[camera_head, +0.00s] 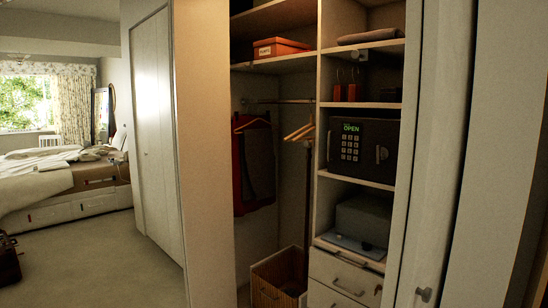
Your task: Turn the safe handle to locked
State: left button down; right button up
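The safe (361,150) is a dark box on a middle shelf of the closet, right of centre. Its door looks shut. A small green display (351,128) on it reads OPEN, and a keypad (349,148) sits below that. The safe handle (381,154) is a round dark knob with a lighter grip, to the right of the keypad. Its exact angle is too small to tell. Neither of my grippers shows in the head view.
The closet stands open between a tan panel (212,150) on the left and a white door (430,160) with a knob on the right. A grey box (364,217) sits below the safe, above drawers (343,280). A basket (272,290) stands on the closet floor.

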aim_at(379, 153)
jog(key=u, duration=1.5)
jog(key=i, duration=0.3)
jog(key=z, duration=0.65)
jog(key=i, duration=1.85)
jog(key=z, duration=1.65)
jog(key=i, duration=0.85)
jog(key=z, duration=0.85)
